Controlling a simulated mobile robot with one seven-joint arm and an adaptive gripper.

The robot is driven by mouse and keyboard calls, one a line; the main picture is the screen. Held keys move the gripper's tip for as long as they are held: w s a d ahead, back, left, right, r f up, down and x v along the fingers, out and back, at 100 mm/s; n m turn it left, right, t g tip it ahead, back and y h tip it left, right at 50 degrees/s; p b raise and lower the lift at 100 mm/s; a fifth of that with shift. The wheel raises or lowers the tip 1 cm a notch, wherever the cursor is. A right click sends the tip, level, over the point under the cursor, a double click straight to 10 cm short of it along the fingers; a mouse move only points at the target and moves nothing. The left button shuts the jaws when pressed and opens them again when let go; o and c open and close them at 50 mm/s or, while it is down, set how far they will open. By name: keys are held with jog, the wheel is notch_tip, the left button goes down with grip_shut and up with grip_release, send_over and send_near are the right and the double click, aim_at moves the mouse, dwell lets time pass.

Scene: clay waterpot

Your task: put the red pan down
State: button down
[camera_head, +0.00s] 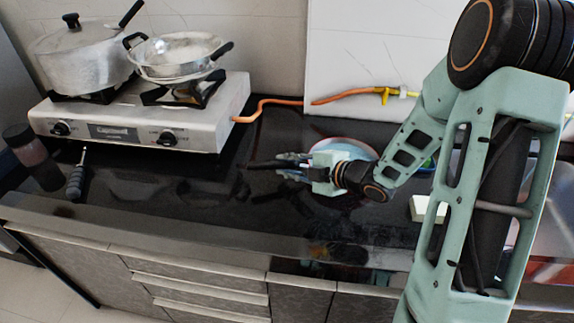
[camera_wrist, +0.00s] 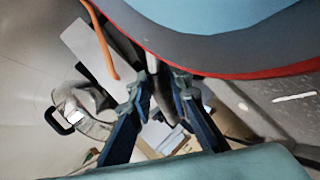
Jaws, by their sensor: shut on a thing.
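The red pan shows in the head view as a light blue disc (camera_head: 345,146) partly hidden behind my gripper (camera_head: 288,165). In the wrist view the pan (camera_wrist: 235,45) fills the upper right, with a light blue centre, a grey band and a red rim. My gripper (camera_wrist: 160,90) is shut on the pan, and a dark handle-like part sticks out to the left of the fingers in the head view.
A two-burner gas stove (camera_head: 130,125) stands at the back left, with a lidded pot (camera_head: 80,62) and a wok-like pan (camera_head: 175,58) on it. An orange hose (camera_head: 265,104) runs along the wall. A white block (camera_head: 428,209) lies to the right. The counter's front middle is clear.

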jog(key=c, duration=1.8)
grip_release()
jog(key=shift+r, duration=0.2)
jog(key=p+v, duration=0.2)
jog(key=v, duration=1)
jog(key=shift+f, duration=0.15)
jog(key=shift+w, duration=0.1)
